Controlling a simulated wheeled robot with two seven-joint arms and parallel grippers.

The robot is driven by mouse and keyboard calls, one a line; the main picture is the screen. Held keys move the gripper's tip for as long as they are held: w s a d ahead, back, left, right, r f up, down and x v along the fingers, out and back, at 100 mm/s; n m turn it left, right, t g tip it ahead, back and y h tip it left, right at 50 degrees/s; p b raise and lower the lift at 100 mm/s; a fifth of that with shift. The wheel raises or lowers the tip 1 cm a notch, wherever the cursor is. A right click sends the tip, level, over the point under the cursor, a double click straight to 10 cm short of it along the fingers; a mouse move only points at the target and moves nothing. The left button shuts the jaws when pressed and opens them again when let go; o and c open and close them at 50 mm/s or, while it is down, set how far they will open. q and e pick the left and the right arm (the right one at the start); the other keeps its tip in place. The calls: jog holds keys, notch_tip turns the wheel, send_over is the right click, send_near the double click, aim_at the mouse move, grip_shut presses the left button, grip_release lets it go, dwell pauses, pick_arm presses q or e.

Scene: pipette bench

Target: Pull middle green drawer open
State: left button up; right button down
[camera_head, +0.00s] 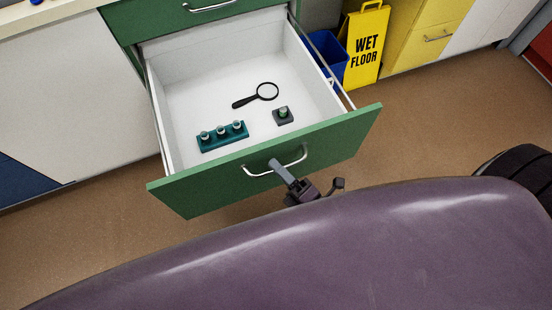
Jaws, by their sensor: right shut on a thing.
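The middle green drawer (330,144) stands pulled well out of the cabinet, with its white inside showing. Its curved metal handle (258,170) is on the front panel. My right gripper (278,166) is at the handle, shut on its middle part. Inside the drawer lie a magnifying glass (266,91), a small dark block with a green top (282,116) and a teal rack (222,136) holding several small vials. My left gripper is not in view.
Another green drawer (165,18) above is closed. A yellow wet floor sign (364,48) and a blue bin (327,56) stand right of the open drawer. Yellow drawers (425,38) are further right. Brown floor (440,120) is clear at right. A large purple surface fills the bottom.

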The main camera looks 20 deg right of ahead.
jog(key=c, duration=1.5)
grip_release()
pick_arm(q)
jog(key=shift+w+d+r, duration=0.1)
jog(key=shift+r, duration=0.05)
pick_arm(e)
jog(key=v, duration=0.8)
jog(key=shift+w, duration=0.1)
